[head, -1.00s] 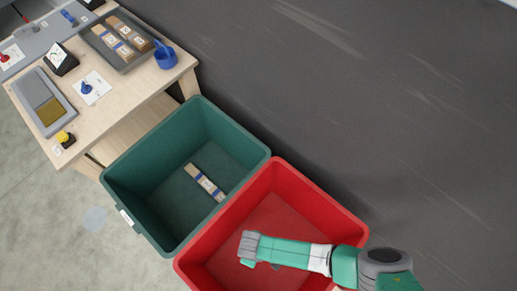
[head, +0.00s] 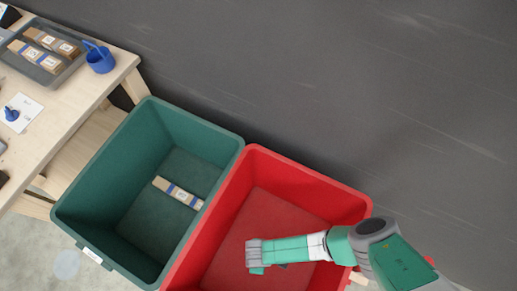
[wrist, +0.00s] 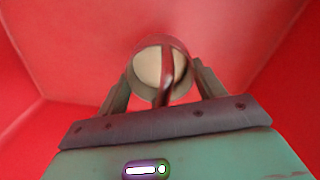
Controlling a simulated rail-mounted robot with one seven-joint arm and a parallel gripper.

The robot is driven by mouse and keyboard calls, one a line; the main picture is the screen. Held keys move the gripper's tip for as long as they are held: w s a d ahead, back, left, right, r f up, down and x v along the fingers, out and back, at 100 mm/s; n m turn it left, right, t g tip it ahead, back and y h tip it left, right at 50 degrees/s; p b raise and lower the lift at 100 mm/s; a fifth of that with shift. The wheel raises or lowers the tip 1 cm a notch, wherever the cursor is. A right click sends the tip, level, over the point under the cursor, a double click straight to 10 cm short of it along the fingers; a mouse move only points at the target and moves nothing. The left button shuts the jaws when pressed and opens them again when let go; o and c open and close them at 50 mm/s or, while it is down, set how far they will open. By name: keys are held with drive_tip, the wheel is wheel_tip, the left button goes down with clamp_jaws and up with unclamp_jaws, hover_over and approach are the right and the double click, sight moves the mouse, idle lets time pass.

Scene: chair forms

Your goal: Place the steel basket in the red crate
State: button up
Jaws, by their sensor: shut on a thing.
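The steel basket (wrist: 150,68) shows in the wrist view as a round, pale-bottomed vessel with a reddish, shiny band across it. My gripper (wrist: 163,88) is shut on it, with one finger on each side. The red crate (head: 338,187) stands at the lower middle of the head view, and its red walls and floor fill the wrist view around the basket. My arm reaches over the crate from the right. The height of the basket above the crate floor is hard to tell.
A green crate (head: 147,110) stands directly left of the red one, with a taped wooden block (head: 178,192) inside.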

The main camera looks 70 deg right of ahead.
wheel_tip(320, 180, down, 4)
drive_tip(key=shift+r+b, duration=0.25)
drive_tip(key=shift+b, duration=0.95)
drive_tip(key=shift+r+p, duration=0.25)
drive_tip(key=shift+p, duration=0.05)
drive_tip(key=shift+f, duration=0.25)
drive_tip(key=o, duration=1)
drive_tip(key=shift+r, duration=0.1)
drive_tip(key=shift+r, duration=0.1)
wheel_tip(320, 180, up, 12)
drive_tip(key=p, duration=0.5)
drive_tip(key=shift+p, duration=0.35)
drive_tip(key=shift+r, duration=0.15)
